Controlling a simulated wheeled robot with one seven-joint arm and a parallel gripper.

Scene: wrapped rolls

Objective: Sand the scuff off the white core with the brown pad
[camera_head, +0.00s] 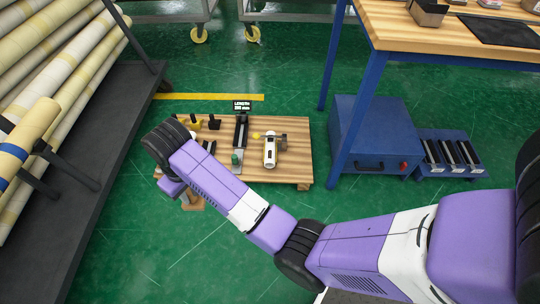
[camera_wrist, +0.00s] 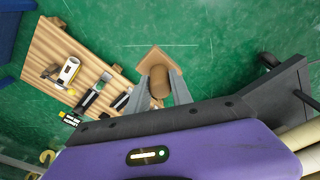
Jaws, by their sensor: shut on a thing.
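The white core (camera_head: 270,152) lies on the low wooden platform (camera_head: 295,172), towards its right side in the head view. In the wrist view the core (camera_wrist: 68,71) shows at the left, with a dark mark or fitting near one end; I cannot make out the scuff. My gripper (camera_wrist: 161,92) is shut on the brown pad (camera_wrist: 160,80), whose rounded grip sits between the fingers with a tan square plate beyond it. In the head view the pad (camera_head: 193,202) hangs beside the platform's front left edge, apart from the core; my wrist hides most of the fingers.
A rack of wrapped rolls (camera_head: 60,70) is at left. A blue cabinet (camera_head: 368,140) and workbench stand at right. Green floor in front is clear.

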